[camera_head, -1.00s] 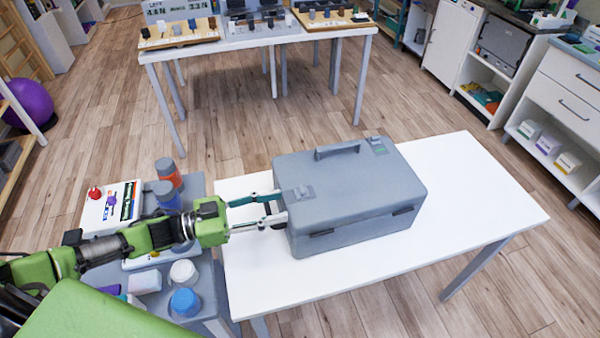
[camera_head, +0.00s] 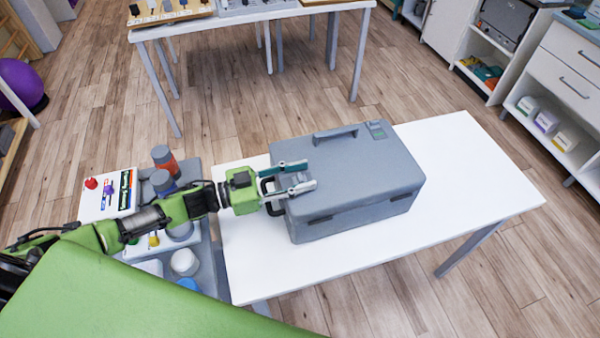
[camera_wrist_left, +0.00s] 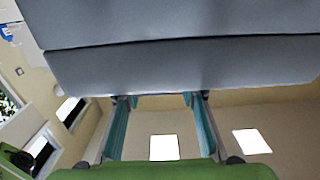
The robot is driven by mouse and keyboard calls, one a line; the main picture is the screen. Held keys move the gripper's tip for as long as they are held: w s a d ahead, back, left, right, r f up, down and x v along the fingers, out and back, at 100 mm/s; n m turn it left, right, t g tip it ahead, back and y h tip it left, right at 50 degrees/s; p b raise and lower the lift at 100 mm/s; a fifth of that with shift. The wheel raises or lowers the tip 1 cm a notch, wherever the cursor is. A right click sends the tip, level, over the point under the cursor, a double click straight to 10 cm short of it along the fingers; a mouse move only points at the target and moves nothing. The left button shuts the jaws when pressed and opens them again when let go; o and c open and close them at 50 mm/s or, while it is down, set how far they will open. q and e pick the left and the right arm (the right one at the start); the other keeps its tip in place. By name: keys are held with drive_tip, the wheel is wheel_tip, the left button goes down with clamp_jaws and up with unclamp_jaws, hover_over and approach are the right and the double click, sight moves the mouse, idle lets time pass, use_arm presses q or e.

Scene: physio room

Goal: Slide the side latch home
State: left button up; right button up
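A grey case (camera_head: 365,165) with a closed lid sits on the white table (camera_head: 470,160). My right gripper is not in view.
A grey side stand (camera_head: 205,270) with bottles (camera_head: 165,158), tubs (camera_head: 185,262) and a white panel (camera_head: 108,195) stands left of the table. Another table (camera_head: 250,22) is at the back. The white table's right part is clear.

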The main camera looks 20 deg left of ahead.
use_arm(q)
clamp_jaws()
drive_tip(key=shift+v, duration=1.25)
drive_tip(key=shift+s+a, duration=0.1)
unclamp_jaws()
drive_tip(key=v, duration=0.7)
drive_tip(key=shift+s+a, duration=0.15)
drive_tip(key=shift+a, duration=0.05)
